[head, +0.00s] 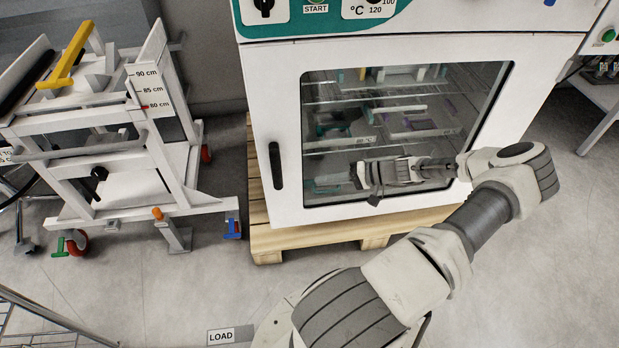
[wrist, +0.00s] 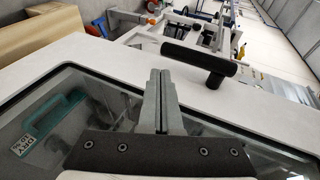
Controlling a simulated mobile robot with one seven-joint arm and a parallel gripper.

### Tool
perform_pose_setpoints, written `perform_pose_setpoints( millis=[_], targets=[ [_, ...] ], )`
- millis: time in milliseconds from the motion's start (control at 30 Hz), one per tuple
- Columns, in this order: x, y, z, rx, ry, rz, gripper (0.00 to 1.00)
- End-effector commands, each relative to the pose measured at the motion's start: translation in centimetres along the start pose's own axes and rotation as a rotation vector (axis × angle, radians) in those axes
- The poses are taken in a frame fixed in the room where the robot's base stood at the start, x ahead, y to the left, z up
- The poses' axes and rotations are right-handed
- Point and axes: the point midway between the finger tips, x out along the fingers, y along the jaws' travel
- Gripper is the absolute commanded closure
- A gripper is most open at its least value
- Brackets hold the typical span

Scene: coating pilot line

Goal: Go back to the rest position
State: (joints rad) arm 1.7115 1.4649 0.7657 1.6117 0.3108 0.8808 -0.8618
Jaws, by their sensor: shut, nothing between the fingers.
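My gripper (head: 360,176) is in front of the glass window of the white oven, on the handle's right in the head view. Its two grey fingers are together and empty in the wrist view (wrist: 161,78). The arm reaches up from the bottom of the head view and bends left at the wrist. The oven door (head: 287,88) appears closed. Its black bar handle (head: 275,165) is upright on the door's left side. The handle also shows in the wrist view (wrist: 198,60), beyond the fingertips and apart from them.
The oven stands on a wooden pallet (head: 262,243). A white wheeled frame with a height scale (head: 155,88) stands at the left. A wire rack (head: 45,318) shows at bottom left. A floor label reads LOAD (head: 221,337). Grey floor (head: 190,285) between them is clear.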

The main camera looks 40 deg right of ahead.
Motion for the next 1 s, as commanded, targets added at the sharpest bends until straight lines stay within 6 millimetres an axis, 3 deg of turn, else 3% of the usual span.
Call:
perform_pose_setpoints(
  millis=[100,233,667,833,1000],
  targets=[
    [-2.3,0.7,0.0,0.002,0.003,0.001,1.0],
    [-3.8,1.4,0.0,0.002,0.002,0.001,1.0],
    [-4.5,1.6,0.1,-0.002,-0.008,0.006,1.0],
    [-3.5,-0.1,0.6,-0.034,-0.114,0.092,1.0],
    [-2.3,-3.3,1.6,-0.1,-0.294,0.265,1.0]
  ],
)
